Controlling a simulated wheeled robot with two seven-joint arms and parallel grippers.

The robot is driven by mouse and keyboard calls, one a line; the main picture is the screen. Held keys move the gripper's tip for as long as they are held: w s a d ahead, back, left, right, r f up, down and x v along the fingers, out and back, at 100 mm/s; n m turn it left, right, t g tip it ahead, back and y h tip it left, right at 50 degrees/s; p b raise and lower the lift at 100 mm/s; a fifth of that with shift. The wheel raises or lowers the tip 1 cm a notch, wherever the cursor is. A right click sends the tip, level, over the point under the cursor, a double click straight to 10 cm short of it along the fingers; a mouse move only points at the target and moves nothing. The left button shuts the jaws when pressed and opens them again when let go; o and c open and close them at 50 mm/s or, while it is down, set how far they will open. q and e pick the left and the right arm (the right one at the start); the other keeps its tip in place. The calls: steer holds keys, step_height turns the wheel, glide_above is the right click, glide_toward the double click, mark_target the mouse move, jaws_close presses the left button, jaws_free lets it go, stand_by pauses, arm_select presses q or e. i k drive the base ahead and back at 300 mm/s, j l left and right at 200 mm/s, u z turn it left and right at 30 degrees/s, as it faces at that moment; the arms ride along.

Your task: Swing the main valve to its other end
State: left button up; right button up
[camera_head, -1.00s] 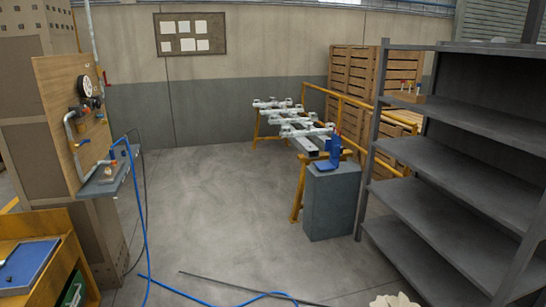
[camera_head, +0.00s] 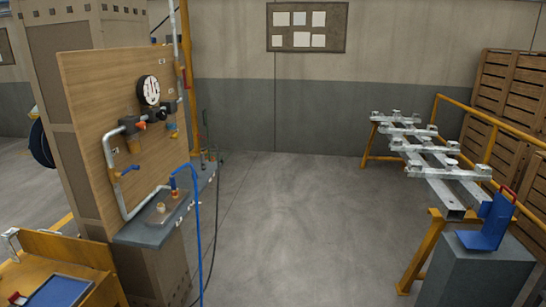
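A wooden board (camera_head: 85,95) on the left carries pipework and a round white-faced gauge (camera_head: 149,91). A blue lever (camera_head: 130,170) sits on the grey pipe (camera_head: 112,160) at the board's lower left. A blue fitting (camera_head: 174,182) with a blue hose stands above the grey ledge (camera_head: 150,233). A small red part (camera_head: 184,76) shows on the upright pipe at the board's right edge. No label that I can read tells which of these is the main valve. Neither of my grippers shows in the head view.
A blue hose (camera_head: 198,240) hangs from the ledge to the floor. An orange bench with a blue tray (camera_head: 55,291) stands at the lower left. A grey block (camera_head: 475,275) with a blue bracket and a metal frame (camera_head: 440,165) stand right. The middle floor is clear.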

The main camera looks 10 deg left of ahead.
mark_target(185, 87)
steer(key=i+j+u, duration=0.1)
steer(key=i, duration=2)
steer(key=i+l+u, duration=0.2)
steer(key=i, duration=0.25)
steer(key=i+l+u, duration=0.2)
steer(key=i, duration=0.2)
steer(key=i+l+u, duration=0.15)
steer(key=i, duration=0.3)
